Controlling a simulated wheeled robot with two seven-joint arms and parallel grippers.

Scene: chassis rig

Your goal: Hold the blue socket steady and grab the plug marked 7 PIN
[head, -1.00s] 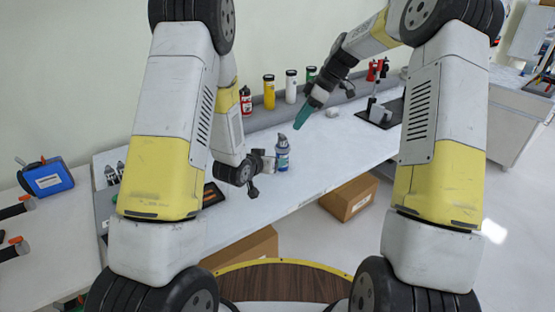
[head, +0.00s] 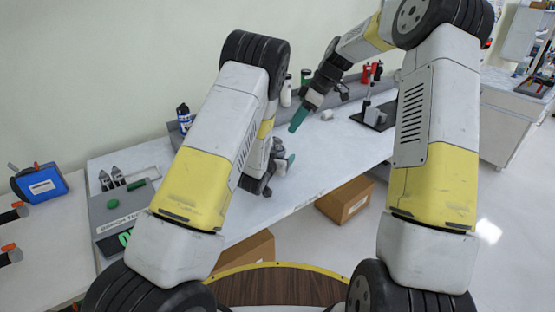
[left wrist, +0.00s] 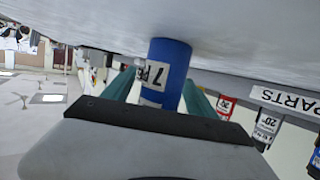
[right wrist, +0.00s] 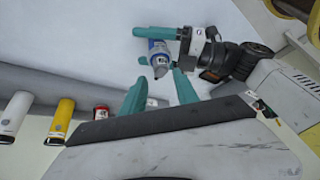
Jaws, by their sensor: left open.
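A blue cylinder (left wrist: 172,58) with a white label reading "7 P", the rest cut off, shows in the left wrist view. The blue socket (right wrist: 160,50) with a grey plug (right wrist: 160,70) at its end shows in the right wrist view. My left gripper (left wrist: 160,82) is open, with a teal finger on either side of the blue cylinder; I cannot tell if they touch it. In the head view my left gripper (head: 282,163) mostly hides it. My right gripper (right wrist: 157,80) is open and empty, apart from the plug; it also shows in the head view (head: 298,122), above the table.
A grey tray (head: 105,218) with dark bottle-shaped pieces and green parts lies on the left of the table. A black pad with a stand (head: 375,115) is at the far right. Bottles line the back edge. Cardboard boxes (head: 345,200) stand below.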

